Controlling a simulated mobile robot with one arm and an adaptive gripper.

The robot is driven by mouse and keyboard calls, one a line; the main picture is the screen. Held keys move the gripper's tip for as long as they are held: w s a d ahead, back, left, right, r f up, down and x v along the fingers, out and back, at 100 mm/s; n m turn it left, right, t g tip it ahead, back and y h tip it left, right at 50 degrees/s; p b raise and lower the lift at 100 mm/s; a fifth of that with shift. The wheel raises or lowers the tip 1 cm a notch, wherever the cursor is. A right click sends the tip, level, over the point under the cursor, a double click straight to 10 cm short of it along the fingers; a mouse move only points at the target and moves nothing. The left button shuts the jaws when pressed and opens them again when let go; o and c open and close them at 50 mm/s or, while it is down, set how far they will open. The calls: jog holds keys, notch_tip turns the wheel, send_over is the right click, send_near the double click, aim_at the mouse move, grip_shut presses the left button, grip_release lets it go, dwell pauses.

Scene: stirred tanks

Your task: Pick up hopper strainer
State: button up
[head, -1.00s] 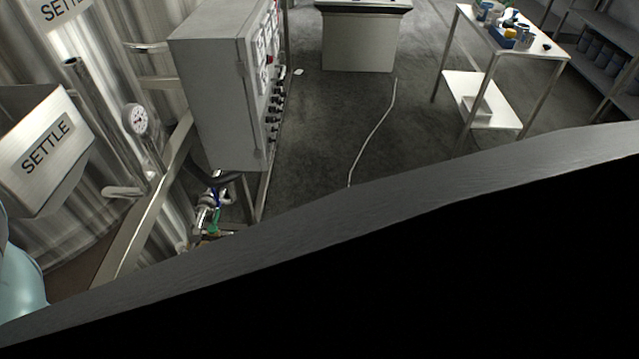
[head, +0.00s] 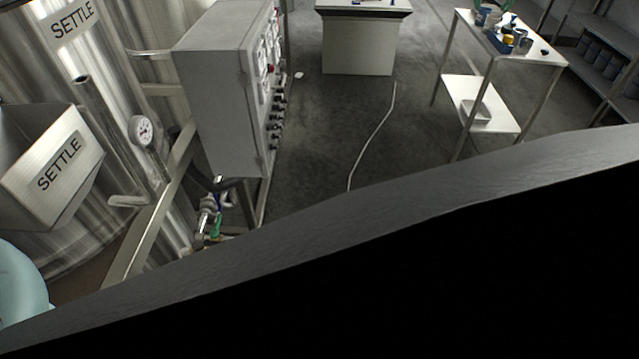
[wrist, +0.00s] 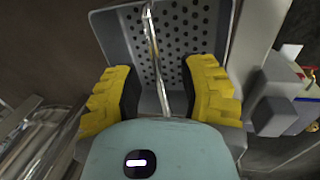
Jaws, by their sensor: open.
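The hopper strainer (wrist: 185,42) is a grey plate with rows of dark holes, seen inside the grey hopper in the wrist view. A thin shiny metal bar (wrist: 151,40), which looks like its handle, runs down the middle of the picture. My gripper (wrist: 162,75) has its yellow-padded fingers spread, one on each side of the bar, with gaps between. The bar's lower end is hidden behind my gripper's body. In the head view the hopper (head: 52,165) with a SETTLE label is at the left; the strainer is not visible there.
A shiny tank (head: 110,60) stands behind the hopper, with a gauge (head: 143,131) and pipes. A grey control cabinet (head: 215,90) stands to its right. A white table (head: 545,55) with small items is farther right. Open floor (head: 330,130) lies between. My dark body hides the lower right.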

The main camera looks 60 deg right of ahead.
grip_shut()
jog(key=shift+r, duration=0.15)
dwell(0.4)
